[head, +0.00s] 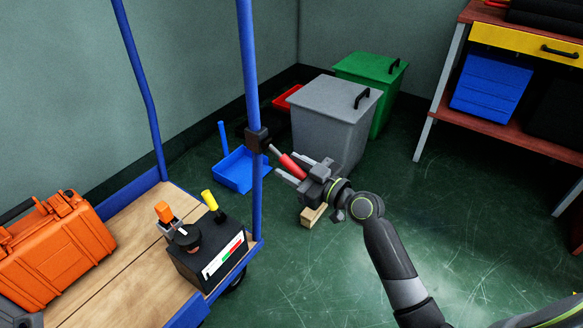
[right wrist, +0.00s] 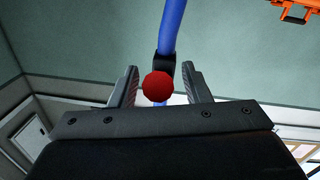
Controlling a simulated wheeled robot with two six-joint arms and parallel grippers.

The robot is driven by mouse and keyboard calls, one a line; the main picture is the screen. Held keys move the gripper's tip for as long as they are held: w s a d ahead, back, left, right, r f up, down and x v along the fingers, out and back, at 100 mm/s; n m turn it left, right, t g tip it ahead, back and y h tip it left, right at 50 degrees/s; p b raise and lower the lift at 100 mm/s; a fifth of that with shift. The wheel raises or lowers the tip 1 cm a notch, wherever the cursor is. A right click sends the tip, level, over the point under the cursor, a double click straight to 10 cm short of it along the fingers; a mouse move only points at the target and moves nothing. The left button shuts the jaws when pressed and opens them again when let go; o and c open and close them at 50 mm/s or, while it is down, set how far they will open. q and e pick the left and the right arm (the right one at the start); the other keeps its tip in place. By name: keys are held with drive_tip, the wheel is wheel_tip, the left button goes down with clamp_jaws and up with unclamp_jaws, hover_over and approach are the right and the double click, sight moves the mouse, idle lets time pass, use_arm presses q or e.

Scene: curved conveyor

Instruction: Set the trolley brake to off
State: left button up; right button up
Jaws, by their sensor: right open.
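The trolley (head: 130,232) has a wooden deck and blue posts. A black bracket (head: 258,140) is clamped on its nearer blue post, and a lever with a red grip (head: 294,166) sticks out of it, sloping down to the right. My right gripper (head: 288,168) is open, with its fingers on either side of the red grip. In the right wrist view the round red grip end (right wrist: 156,87) sits between the two open fingers (right wrist: 159,78), with the bracket (right wrist: 163,66) behind it. Whether a finger touches the grip cannot be told. My left gripper is not in view.
On the deck are a black control box (head: 207,256) with orange and yellow levers and an orange case (head: 55,250). Beyond the post are a blue tray (head: 232,172), a grey bin (head: 325,120) and a green bin (head: 385,85).

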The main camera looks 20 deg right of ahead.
drive_tip(key=shift+w+a, duration=0.2)
clamp_jaws()
idle(0.3)
